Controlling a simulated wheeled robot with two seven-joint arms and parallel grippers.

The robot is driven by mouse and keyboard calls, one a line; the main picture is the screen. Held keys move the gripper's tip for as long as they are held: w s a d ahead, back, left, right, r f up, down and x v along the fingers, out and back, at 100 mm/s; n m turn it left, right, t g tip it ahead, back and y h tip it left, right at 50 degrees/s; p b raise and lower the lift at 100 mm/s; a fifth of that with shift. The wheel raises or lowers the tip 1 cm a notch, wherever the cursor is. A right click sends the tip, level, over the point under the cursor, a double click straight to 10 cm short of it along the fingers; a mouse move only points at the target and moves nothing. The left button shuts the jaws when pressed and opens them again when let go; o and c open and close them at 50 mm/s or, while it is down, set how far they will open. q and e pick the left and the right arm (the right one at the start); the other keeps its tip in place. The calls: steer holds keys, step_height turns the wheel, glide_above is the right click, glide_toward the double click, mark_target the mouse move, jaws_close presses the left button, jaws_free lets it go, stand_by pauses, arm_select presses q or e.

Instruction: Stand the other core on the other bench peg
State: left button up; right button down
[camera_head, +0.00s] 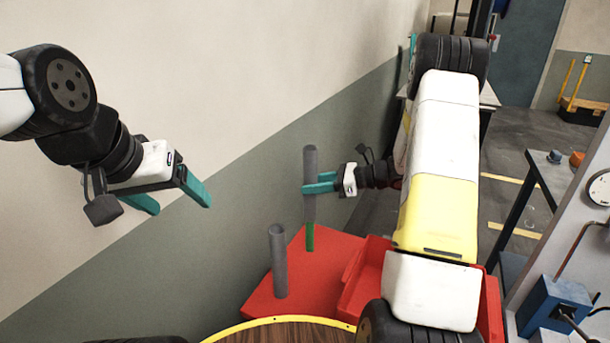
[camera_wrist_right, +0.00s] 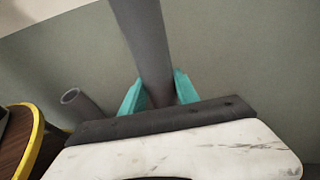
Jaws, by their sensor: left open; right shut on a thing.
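A grey tubular core (camera_head: 310,160) is upright in my right gripper (camera_head: 312,183), whose teal fingers are shut around its middle. Its lower end lines up with a green bench peg (camera_head: 310,240) on the red bench top (camera_head: 330,255). The peg's lower part shows below the core; I cannot tell whether its top is inside the core. The held core (camera_wrist_right: 145,40) also shows between the fingers in the right wrist view, its lower end hidden. Another grey core (camera_head: 278,262) stands upright on the bench, nearer and to the left. My left gripper (camera_head: 180,203) is open and empty, well left of the bench.
A red bin (camera_head: 362,290) sits right of the pegs, partly behind my right arm. A round wooden top with a yellow rim (camera_head: 285,320) is at the front. A wall (camera_head: 240,120) runs close behind the bench. A blue box (camera_head: 550,305) is at the right.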

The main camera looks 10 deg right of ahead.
mark_target(313, 203)
steer(key=shift+f, duration=0.7)
steer(key=shift+f, duration=2.6)
steer(key=shift+f, duration=2.7)
steer(key=c, duration=0.8)
jaws_free()
steer(key=shift+c, duration=0.2)
